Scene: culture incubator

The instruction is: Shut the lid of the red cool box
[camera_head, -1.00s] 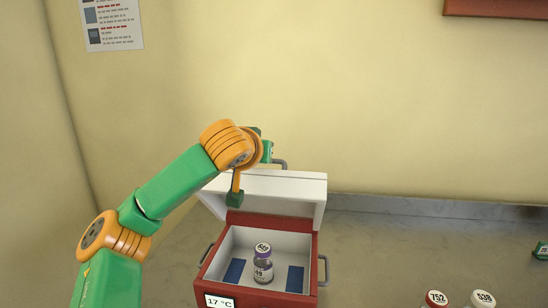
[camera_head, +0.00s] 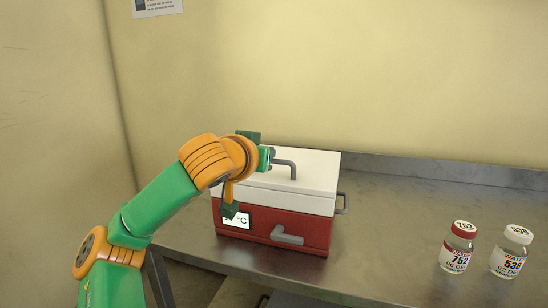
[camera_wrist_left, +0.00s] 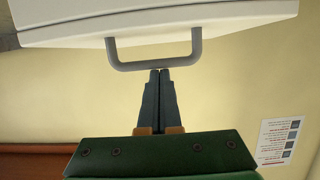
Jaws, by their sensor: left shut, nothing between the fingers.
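The red cool box (camera_head: 280,235) stands on the metal table with its white lid (camera_head: 310,180) down flat on the red body. No gap shows between them, and the inside is hidden. A grey handle (camera_head: 293,171) stands up on the lid. My left gripper (camera_head: 271,157) is at this handle, above the lid. In the left wrist view its fingers (camera_wrist_left: 160,72) are shut together and empty, with tips at the handle bar (camera_wrist_left: 155,65); I cannot tell whether they touch it. My right gripper is not in view.
Two vials, one red-capped (camera_head: 459,247) and one white-capped (camera_head: 511,252), stand on the metal table (camera_head: 400,215) to the right. The table between box and vials is clear. A wall is behind the box. A grey latch (camera_head: 287,236) sticks out from the box front.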

